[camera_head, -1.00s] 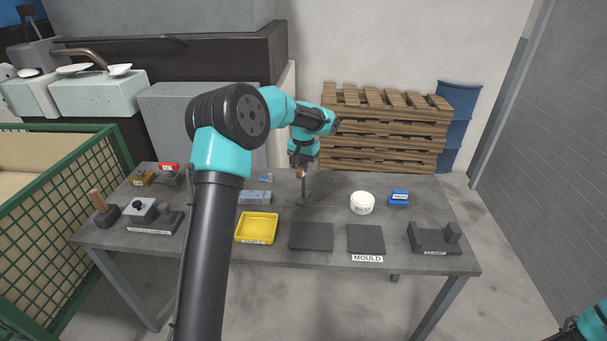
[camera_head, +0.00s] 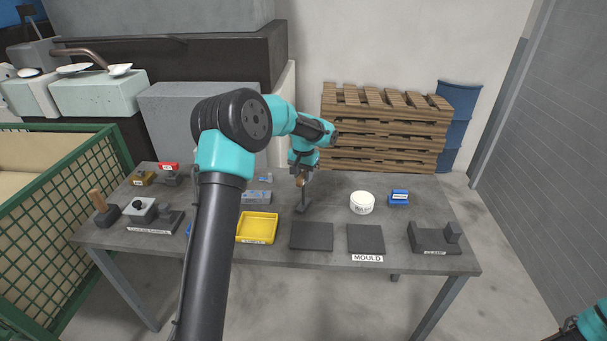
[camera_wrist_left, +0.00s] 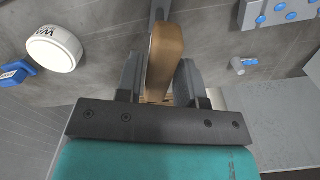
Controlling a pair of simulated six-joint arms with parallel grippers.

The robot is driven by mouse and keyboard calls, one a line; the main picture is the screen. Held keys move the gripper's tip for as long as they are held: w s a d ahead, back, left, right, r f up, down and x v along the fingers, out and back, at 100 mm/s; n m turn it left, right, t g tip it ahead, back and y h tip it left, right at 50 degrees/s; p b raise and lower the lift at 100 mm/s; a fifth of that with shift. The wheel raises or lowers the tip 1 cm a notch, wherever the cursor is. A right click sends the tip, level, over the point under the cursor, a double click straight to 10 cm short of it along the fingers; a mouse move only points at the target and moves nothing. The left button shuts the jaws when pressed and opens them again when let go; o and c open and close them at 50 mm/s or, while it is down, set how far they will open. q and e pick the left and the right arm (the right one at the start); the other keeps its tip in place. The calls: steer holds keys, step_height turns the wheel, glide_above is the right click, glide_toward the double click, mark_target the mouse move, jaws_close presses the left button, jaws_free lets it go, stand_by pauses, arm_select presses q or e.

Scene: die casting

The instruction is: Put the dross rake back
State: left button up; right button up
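The dross rake has a wooden handle (camera_wrist_left: 164,60) and a dark grey shaft and head (camera_head: 303,203). My left gripper (camera_head: 301,177) is shut on the handle and holds the rake upright over the table, behind the left dark plate. In the left wrist view the handle stands between the two fingers (camera_wrist_left: 160,83). I cannot tell whether the rake's head touches the table. My right gripper is out of view; only part of the right arm shows at the lower right corner.
A wooden-handled tool (camera_head: 104,213) and several small items stand at the left. My left arm hides part of the table.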

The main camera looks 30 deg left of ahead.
arm_select(q)
steer(key=shift+o, duration=1.3)
step_height(320, 180, up, 12)
steer(key=shift+r, duration=0.15)
steer(key=shift+d, duration=0.1)
